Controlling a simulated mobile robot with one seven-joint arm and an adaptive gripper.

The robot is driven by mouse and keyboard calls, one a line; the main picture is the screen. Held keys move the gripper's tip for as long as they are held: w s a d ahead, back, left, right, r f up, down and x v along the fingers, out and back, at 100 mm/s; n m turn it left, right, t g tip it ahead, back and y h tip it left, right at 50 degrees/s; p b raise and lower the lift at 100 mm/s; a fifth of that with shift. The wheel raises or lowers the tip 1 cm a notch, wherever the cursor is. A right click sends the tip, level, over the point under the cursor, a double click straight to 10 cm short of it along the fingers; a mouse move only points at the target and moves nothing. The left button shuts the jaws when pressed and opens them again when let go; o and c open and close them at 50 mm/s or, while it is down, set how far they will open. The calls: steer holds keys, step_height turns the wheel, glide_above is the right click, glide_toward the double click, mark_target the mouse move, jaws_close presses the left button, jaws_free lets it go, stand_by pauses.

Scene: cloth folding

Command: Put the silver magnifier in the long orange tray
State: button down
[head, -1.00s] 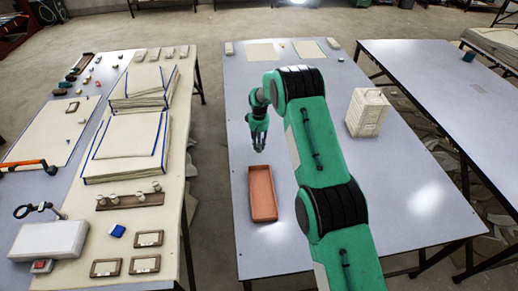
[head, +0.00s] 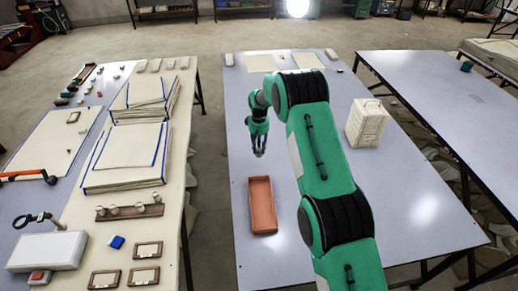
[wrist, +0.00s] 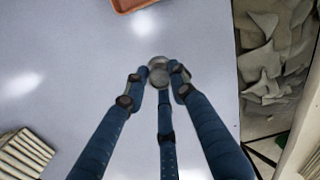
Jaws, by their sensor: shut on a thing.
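My gripper (head: 259,153) is over the middle table, beyond the long orange tray (head: 262,230). In the wrist view my gripper (wrist: 158,75) has its fingers closed around a small round silver thing, which appears to be the silver magnifier (wrist: 159,77). Its shape is partly hidden by the fingers. The orange tray (wrist: 124,5) shows at the top edge of the wrist view, apart from the gripper. The tray looks empty and lies flat on the table.
A white slatted box (head: 367,123) stands right of my arm. The table (head: 300,250) is clear around the tray. The left table holds stacked cloths (head: 125,155), small frames and a magnifier lamp (head: 35,220).

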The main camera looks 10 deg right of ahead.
steer(key=shift+s, duration=0.15)
steer(key=shift+s+a+r, duration=0.1)
steer(key=shift+s+a, duration=0.05)
steer(key=shift+s, duration=0.3)
steer(key=m+b, duration=0.2)
steer(key=b, duration=0.4)
glide_above(262, 205)
steer(key=shift+w+r, duration=0.1)
steer(key=shift+r, duration=0.15)
steer(key=shift+f, duration=0.1)
steer(key=shift+f+b, duration=0.7)
steer(key=shift+f, duration=2.35)
steer(key=shift+f+b, duration=0.5)
steer(key=shift+f, duration=1.35)
steer(key=shift+f, duration=0.15)
